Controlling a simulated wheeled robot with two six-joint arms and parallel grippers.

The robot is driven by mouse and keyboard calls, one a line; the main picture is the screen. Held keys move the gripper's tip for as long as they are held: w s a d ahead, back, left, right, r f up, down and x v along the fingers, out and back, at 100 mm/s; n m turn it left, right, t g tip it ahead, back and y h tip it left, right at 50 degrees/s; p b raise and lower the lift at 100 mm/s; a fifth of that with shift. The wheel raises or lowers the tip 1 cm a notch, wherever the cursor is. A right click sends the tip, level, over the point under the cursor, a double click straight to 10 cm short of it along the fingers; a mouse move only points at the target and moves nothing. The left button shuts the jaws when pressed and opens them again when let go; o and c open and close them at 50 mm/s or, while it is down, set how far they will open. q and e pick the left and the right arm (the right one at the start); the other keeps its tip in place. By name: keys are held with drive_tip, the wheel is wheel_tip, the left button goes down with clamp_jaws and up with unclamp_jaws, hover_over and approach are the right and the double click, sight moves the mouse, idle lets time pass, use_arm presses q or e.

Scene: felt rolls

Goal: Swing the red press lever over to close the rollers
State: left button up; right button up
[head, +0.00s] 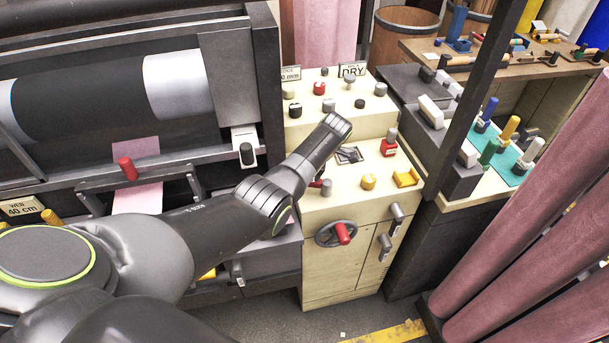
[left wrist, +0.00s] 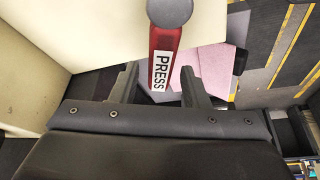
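The red press lever (left wrist: 162,58) has a round dark grey knob and a white label reading PRESS. It shows in the left wrist view at upper middle. My left gripper (left wrist: 158,72) is open, with one finger on each side of the lever. A gap shows on the left side; on the right the finger looks very near, and I cannot tell if it touches. In the head view my left arm reaches over the cream control cabinet (head: 340,260) and hides its gripper and most of the lever. My right gripper is out of view.
The roller machine (head: 98,95) fills the left. Knobs and a red-handled wheel (head: 336,234) are on the cabinet. A dark post and pink felt rolls (head: 540,235) stand at the right. A tool bench (head: 470,60) is behind. Open floor (head: 330,325) lies in front.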

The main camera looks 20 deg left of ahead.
use_arm(q)
drive_tip(key=shift+o, duration=0.2)
drive_tip(key=shift+r, duration=0.1)
drive_tip(key=b+v, duration=0.2)
drive_tip(key=v, duration=1)
wheel_tip(320, 180, up, 5)
drive_tip(key=p, duration=0.5)
hover_over(321, 180)
drive_tip(key=d, duration=0.2)
drive_tip(key=shift+w, duration=0.2)
